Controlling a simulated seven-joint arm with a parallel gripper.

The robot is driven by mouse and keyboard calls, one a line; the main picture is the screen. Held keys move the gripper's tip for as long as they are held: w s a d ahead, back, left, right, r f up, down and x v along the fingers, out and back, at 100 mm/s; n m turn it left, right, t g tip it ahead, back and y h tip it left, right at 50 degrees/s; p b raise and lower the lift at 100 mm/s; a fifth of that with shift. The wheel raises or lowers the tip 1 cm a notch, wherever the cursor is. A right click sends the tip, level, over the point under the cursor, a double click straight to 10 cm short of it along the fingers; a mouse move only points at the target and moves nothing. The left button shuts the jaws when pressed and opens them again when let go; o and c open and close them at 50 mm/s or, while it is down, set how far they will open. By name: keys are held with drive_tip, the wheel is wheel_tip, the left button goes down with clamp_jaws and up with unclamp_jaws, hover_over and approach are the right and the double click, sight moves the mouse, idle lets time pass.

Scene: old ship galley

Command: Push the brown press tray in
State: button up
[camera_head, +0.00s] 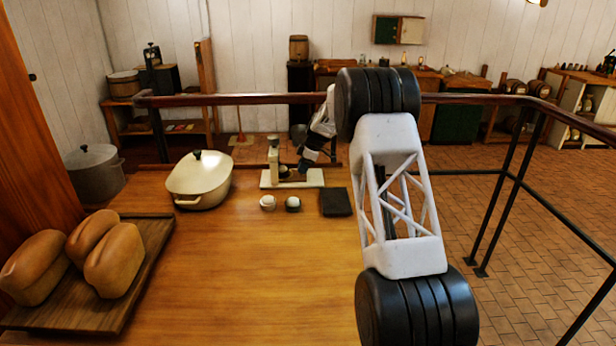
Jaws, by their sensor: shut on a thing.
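A small cream press (274,160) stands upright on a pale base at the far side of the wooden table. My gripper (303,168) reaches down from the upper right to the right side of the press, low over its base. It is shut on a small part there, which seems to be the press tray. The tray's brown colour and how far out it sits are too small and too covered to tell.
A dark square pad (335,202) and two small round pieces (267,202) (293,204) lie in front of the press. A cream lidded pot (200,180) stands left, loaves (115,260) on a board (95,315) nearer. A rail (240,99) runs behind. The table's front middle is clear.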

sight(297, 175)
drive_tip(key=shift+a, duration=1.4)
drive_tip(key=o, duration=0.9)
drive_tip(key=shift+r, duration=3.5)
